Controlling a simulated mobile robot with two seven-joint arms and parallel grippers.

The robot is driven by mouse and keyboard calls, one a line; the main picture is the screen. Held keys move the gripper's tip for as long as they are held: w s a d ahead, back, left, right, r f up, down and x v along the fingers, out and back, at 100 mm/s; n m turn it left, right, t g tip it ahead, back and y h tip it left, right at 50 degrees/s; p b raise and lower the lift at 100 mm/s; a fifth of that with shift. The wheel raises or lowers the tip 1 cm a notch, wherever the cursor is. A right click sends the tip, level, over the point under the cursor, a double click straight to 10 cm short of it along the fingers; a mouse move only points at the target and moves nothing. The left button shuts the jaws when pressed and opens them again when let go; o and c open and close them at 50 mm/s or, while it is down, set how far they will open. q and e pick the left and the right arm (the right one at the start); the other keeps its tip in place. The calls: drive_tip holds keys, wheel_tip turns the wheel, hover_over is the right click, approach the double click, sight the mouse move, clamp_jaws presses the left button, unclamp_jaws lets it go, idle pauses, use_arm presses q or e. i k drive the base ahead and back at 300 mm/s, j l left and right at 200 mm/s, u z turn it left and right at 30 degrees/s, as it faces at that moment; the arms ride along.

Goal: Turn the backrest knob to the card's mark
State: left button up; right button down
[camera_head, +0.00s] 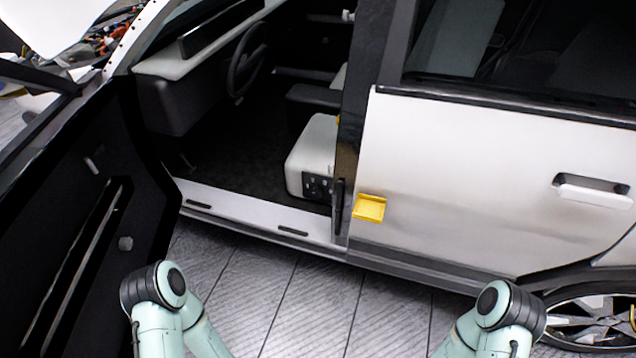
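The white driver's seat (314,148) shows through the open front doorway. A dark panel (318,186) with several small round controls is on the seat's side, near the pillar. The controls are too small to tell which is the backrest knob or how it is turned. No card with a readable mark shows. A small yellow bit (339,119) shows at the pillar's edge, mostly hidden. Both of my arms show only as pale green links at the bottom edge. Neither gripper is in view.
The open black front door (75,230) stands at the left. The closed white rear door (480,180) is at the right, with a yellow tray-like piece (369,207) at its lower front corner. The sill (250,217) crosses below the seat. The grey floor (300,300) in front is clear.

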sight(317, 191)
drive_tip(key=z, duration=4)
drive_tip(key=k+j+u, duration=0.1)
drive_tip(key=u, duration=1.65)
drive_tip(key=j+u, duration=0.35)
drive_tip(key=k+j+u, duration=0.1)
drive_tip(key=j+u, duration=0.45)
drive_tip(key=u, duration=0.2)
drive_tip(key=i+j+u, duration=0.1)
drive_tip(key=j, duration=0.3)
drive_tip(key=i+j+u, duration=0.1)
drive_tip(key=j, duration=0.25)
drive_tip(key=i+j+u, duration=0.1)
drive_tip(key=j, duration=0.25)
